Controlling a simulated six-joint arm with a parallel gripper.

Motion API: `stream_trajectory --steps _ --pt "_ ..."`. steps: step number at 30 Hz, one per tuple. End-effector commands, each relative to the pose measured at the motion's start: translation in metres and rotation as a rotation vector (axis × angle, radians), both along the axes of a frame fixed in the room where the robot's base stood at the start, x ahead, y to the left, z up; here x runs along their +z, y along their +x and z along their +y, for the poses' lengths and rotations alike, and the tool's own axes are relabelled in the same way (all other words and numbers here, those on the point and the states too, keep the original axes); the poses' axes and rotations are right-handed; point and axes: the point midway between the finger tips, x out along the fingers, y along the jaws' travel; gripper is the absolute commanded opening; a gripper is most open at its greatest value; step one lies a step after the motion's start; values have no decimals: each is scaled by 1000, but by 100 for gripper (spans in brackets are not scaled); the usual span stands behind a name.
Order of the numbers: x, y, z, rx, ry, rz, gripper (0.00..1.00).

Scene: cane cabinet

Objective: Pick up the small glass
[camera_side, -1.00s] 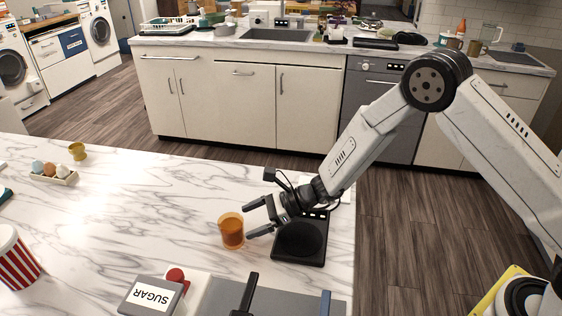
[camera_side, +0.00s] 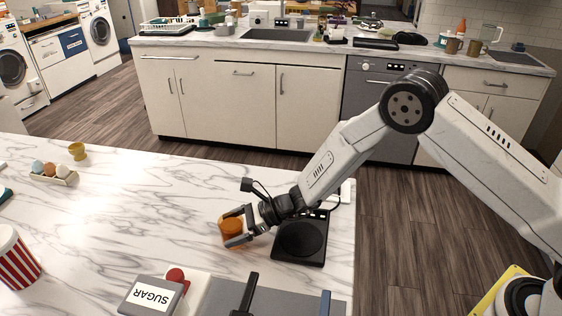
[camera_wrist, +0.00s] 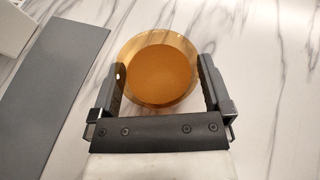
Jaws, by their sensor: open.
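The small glass (camera_side: 232,229) is amber-orange and stands upright on the marble counter. My gripper (camera_side: 236,226) is at the glass, with its fingers on either side of it. In the wrist view the glass (camera_wrist: 161,70) shows from above, partly between the two fingers. My gripper (camera_wrist: 160,75) is open there, and its fingers reach along the near part of the rim. A narrow gap seems to show at the fingers; I cannot tell whether either one touches the glass.
A black scale-like device (camera_side: 300,238) stands right of the glass, under my wrist. A sugar box (camera_side: 152,296), a grey board (camera_side: 280,298) and a red-striped cup (camera_side: 14,262) are nearer the front. An egg holder (camera_side: 54,175) is far left. The counter left of the glass is clear.

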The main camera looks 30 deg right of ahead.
Motion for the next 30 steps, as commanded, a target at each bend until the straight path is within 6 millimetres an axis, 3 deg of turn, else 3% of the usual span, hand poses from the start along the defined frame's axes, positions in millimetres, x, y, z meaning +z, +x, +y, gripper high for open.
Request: stream_trajectory --steps 9,18,30 --pt "0 0 0 0 0 0 100" --pt "0 0 0 0 0 0 5" --pt "2 0 0 0 1 -2 2"
